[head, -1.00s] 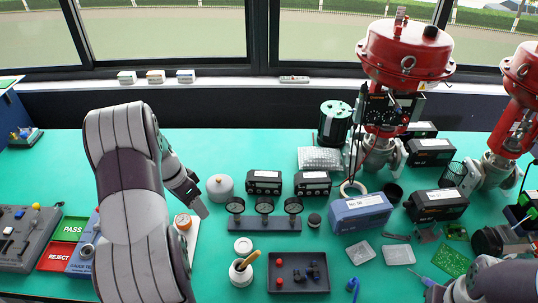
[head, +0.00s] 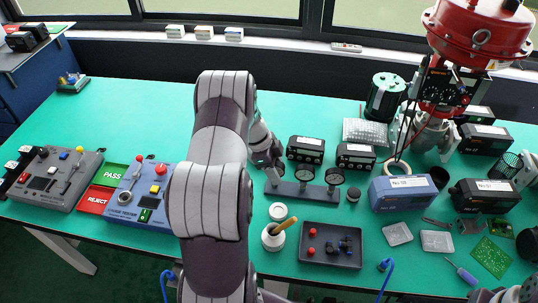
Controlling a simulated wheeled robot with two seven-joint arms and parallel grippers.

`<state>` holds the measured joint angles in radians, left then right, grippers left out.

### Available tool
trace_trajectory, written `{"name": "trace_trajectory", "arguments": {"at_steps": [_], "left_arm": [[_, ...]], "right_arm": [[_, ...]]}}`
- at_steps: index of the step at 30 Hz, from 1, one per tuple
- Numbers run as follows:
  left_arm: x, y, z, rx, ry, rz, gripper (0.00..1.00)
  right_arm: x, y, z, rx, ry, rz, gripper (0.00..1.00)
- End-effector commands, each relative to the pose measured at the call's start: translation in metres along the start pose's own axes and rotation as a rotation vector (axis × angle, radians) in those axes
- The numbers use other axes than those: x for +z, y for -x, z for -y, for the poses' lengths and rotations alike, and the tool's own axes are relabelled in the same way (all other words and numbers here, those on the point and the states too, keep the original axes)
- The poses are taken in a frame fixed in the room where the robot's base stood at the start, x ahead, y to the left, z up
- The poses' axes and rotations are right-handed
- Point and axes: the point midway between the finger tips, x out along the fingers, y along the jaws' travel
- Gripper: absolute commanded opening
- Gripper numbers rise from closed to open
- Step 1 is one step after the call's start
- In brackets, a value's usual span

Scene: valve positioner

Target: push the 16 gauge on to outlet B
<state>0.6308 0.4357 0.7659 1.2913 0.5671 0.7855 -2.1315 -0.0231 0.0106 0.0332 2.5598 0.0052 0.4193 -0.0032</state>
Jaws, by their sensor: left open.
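A dark gauge stand (head: 298,190) lies on the green bench. Its middle gauge (head: 305,174) and right gauge (head: 334,177) show as small round dials. The left end of the stand is largely hidden behind my left gripper (head: 274,168), so I cannot tell how the gripper stands to a gauge there. The left gripper is open, pointing down at that end. The dial numbers are too small to read, so I cannot tell which is the 16. A black positioner (head: 440,92) is on the red valve (head: 480,35); I cannot make out outlet B. My right gripper is out of view.
A dark tray (head: 331,255) with red and dark small parts and a white cup (head: 272,238) lie in front of the stand. Black boxes (head: 306,146) stand behind it. A blue box (head: 403,195) stands to the right.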

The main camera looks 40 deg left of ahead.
Motion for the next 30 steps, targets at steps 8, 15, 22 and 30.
{"name": "trace_trajectory", "arguments": {"at_steps": [8,15,22,30], "left_arm": [[0.0,-0.0141,-0.0003,0.0,0.0,0.0,0.52],[0.0001,-0.0137,-0.0003,0.0,0.0,0.0,0.16],[0.0001,-0.0137,-0.0005,0.001,0.0,0.0,0.0],[-0.0007,-0.0117,-0.0003,0.001,0.0,0.0,0.0]], "right_arm": [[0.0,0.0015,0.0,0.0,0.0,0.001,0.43],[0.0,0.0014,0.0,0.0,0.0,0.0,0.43],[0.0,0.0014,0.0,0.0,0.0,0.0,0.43],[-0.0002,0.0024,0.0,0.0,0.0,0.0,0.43]]}}
